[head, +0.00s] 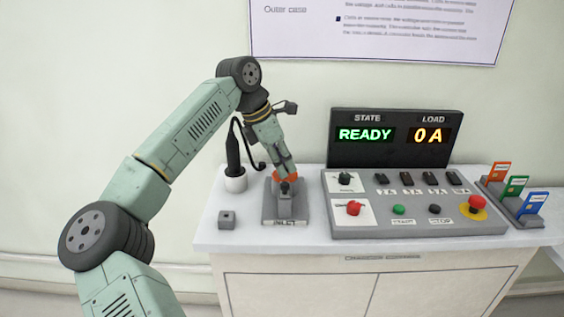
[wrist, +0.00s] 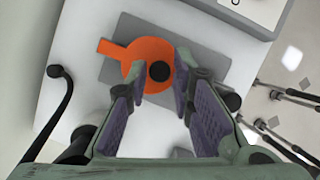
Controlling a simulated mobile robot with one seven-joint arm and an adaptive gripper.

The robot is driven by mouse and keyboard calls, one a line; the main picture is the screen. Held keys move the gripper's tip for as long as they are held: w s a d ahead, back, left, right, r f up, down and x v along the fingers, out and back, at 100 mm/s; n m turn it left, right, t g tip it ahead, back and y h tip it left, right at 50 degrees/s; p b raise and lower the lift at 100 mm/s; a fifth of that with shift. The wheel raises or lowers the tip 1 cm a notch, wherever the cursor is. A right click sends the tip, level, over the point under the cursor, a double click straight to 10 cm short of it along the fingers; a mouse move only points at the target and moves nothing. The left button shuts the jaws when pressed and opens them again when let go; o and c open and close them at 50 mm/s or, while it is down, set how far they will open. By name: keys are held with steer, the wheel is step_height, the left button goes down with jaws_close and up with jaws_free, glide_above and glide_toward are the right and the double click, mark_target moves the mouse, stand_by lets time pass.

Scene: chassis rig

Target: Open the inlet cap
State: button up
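The stand (head: 270,213) carries an INLET label. My gripper (wrist: 160,72) is open, pointing down over the cap. In the wrist view its two fingers lie either side of the black knob, with nothing held. Whether the fingertips touch the knob I cannot tell.
A black plug (head: 233,155) with a cable stands in a white holder (head: 235,183) left of the stand. A small grey block (head: 227,219) lies at the front left. The control panel (head: 400,205) and colored cards (head: 517,186) are to the right. The display reads READY, 0 A.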

jaws_close()
